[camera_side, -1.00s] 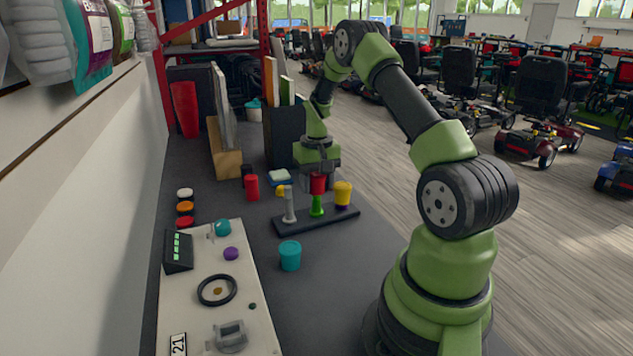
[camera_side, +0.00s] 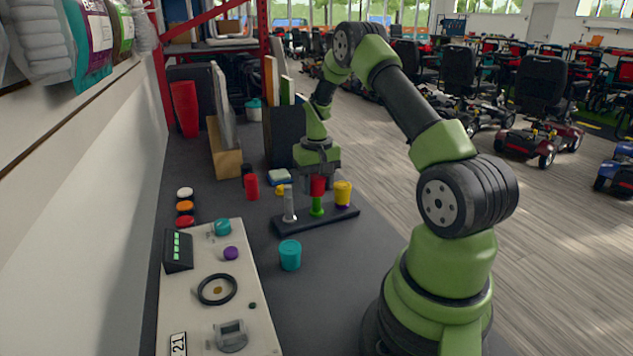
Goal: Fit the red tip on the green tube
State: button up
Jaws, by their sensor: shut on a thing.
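The green tube (camera_side: 317,207) stands upright in the middle of a dark rack (camera_side: 295,225), its wider foot on the rack. The red tip (camera_side: 318,186) is right above the tube and covers its upper part from this view. My gripper (camera_side: 318,179) points down and is shut on the red tip. The tip looks upright and in line with the tube. I cannot tell how far down the tip sits on the tube.
On the rack, a bare grey tube (camera_side: 289,204) stands to the left and a yellow tip (camera_side: 343,192) sits on a purple-footed tube to the right. A teal cup (camera_side: 290,254) stands in front. A red cylinder (camera_side: 252,187) is behind left. A white panel (camera_side: 240,320) lies front left.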

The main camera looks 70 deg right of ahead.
aim_at(317, 176)
jog(key=shift+f, duration=1.35)
dwell(0.6)
jog(key=o, duration=1.4)
jog(key=shift+r, duration=3)
